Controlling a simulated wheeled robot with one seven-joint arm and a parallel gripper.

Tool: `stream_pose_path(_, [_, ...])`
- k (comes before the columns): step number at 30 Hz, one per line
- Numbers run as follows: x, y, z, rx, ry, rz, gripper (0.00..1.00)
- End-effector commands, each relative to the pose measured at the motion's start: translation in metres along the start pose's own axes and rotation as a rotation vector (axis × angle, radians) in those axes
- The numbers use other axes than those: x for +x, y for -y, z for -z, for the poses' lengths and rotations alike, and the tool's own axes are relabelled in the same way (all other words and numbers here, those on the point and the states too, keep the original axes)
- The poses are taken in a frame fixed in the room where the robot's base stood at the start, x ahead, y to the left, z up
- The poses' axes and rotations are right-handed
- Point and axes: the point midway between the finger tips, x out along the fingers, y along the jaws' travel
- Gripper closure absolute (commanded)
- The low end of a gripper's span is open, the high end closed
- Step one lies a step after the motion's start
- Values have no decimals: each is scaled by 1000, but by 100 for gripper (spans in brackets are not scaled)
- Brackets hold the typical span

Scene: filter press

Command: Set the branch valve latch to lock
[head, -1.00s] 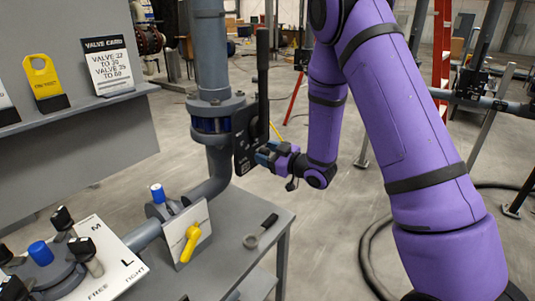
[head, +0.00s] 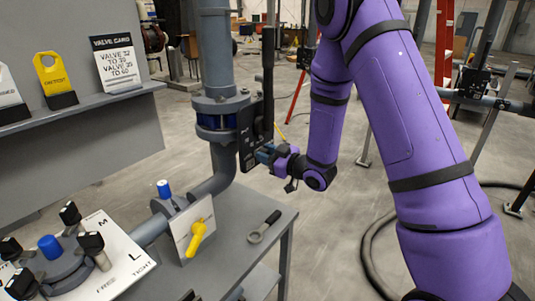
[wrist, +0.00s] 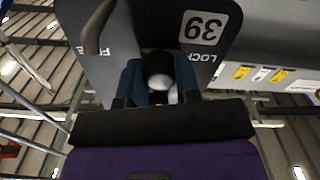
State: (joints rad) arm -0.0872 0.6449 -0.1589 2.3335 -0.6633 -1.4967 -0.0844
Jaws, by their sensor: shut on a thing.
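A dark valve plate (head: 250,137) stands on the vertical pipe, with a long black lever (head: 268,75) upright beside it. In the wrist view the plate (wrist: 140,25) carries the number 39, FREE at left and LOCK at right, both words partly hidden. The latch's black round knob (wrist: 158,66) shows between the two words. My gripper (head: 262,154) is at the plate's lower right side. In the wrist view my gripper (wrist: 158,85) is shut on the latch knob, one blue finger on each side. The latch's exact setting cannot be told.
A grey bench (head: 262,250) below holds a yellow-handled valve (head: 196,238), a loose black-handled tool (head: 264,227) and a labelled panel (head: 122,255) with black knobs. A shelf (head: 85,112) at left bears a valve card (head: 112,65). Open floor lies to the right.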

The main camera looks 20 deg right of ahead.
Motion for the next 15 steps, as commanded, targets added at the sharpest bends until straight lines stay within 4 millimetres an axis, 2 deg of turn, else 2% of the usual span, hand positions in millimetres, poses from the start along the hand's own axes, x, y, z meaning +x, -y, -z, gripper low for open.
stream_pose_path(2, [0,4,0,3,-1,8,100])
stream_pose_path(3, [0,4,0,4,-1,8,60])
stream_pose_path(5, [0,4,0,3,-1,7,47])
stream_pose_path(6, [0,3,0,3,-1,7,44])
stream_pose_path(15, [-2,2,0,2,0,4,44])
